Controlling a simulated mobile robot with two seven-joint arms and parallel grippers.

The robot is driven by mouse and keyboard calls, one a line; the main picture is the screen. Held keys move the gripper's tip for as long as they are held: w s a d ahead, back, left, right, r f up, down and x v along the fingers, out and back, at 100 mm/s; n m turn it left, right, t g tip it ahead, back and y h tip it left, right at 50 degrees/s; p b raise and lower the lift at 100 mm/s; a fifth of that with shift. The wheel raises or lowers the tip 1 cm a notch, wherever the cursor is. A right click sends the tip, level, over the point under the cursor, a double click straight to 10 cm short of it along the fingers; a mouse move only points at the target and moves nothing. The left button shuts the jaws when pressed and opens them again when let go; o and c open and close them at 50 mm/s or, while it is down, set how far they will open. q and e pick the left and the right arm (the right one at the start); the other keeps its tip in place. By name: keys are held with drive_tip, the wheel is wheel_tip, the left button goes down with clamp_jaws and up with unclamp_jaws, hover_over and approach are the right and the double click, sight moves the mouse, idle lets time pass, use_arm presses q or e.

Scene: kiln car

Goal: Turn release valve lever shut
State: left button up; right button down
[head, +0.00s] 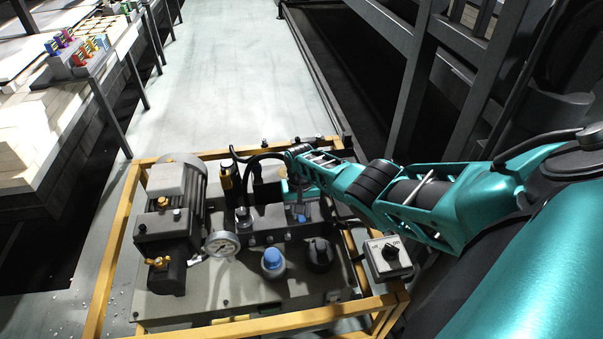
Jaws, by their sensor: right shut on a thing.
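My right arm reaches in from the right over a hydraulic power unit, whose grey tank top (215,290) carries a valve block. My right gripper (299,210) points down at the right part of this block, its jaws shut on the release valve lever. The lever is mostly hidden by the gripper and wrist, so its angle cannot be told. A small blue part (301,218) shows at the fingertips. My left gripper is not in view.
A yellow frame (107,262) surrounds the unit. Near the gripper are a pressure gauge (222,244), a motor (182,180), a blue cap (273,261), a black cap (320,254) and a switch box (388,258). Clear floor (235,70) lies behind; a loaded kiln car (50,130) stands left.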

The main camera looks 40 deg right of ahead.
drive_tip(key=c, duration=0.9)
unclamp_jaws()
drive_tip(key=shift+r, duration=0.1)
wheel_tip(320, 180, up, 13)
drive_tip(key=p, duration=0.6)
drive_tip(key=shift+f, duration=0.2)
